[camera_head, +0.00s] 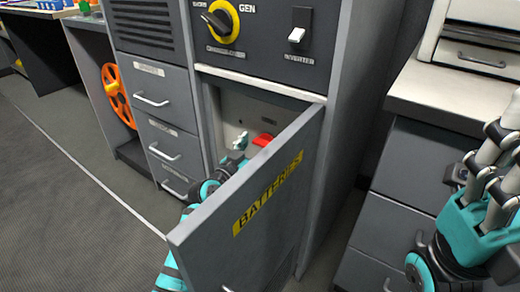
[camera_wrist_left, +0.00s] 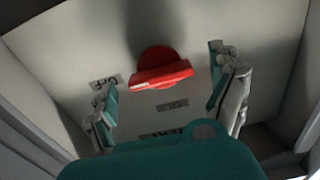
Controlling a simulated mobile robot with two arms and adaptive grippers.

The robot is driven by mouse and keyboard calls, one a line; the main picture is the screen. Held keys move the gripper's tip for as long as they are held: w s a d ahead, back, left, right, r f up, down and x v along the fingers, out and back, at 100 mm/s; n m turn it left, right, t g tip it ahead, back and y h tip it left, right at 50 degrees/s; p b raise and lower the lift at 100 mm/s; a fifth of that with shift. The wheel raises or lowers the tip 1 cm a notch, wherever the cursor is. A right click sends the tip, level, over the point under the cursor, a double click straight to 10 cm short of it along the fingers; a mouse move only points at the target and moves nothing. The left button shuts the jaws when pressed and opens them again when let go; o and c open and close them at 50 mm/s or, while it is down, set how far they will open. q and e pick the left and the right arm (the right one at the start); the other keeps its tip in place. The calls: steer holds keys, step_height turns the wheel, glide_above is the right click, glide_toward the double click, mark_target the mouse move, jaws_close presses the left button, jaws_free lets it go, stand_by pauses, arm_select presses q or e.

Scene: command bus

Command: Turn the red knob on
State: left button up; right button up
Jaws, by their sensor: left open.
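The red knob (camera_wrist_left: 162,68) sits on the pale back panel of the battery compartment. In the left wrist view its bar lies nearly level, with its left end toward an OFF label (camera_wrist_left: 105,82). In the head view only part of the red knob (camera_head: 265,140) shows above the open door's edge. My left gripper (camera_wrist_left: 162,92) is open, its fingers on either side of the knob and apart from it. In the head view my left gripper (camera_head: 240,142) is inside the compartment, mostly hidden by the door. My right gripper (camera_head: 488,180) is at the right edge, partly cut off.
The grey BATTERIES door (camera_head: 255,205) stands open in front of my left arm. Above are a black knob on a yellow ring (camera_head: 221,22) and a white inverter switch (camera_head: 299,27). Drawers (camera_head: 157,100) stand left; a counter (camera_head: 435,98) stands right. Floor is clear at left.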

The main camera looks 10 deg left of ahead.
arm_select(q)
steer(key=shift+c, duration=0.4)
steer(key=c, duration=1.1)
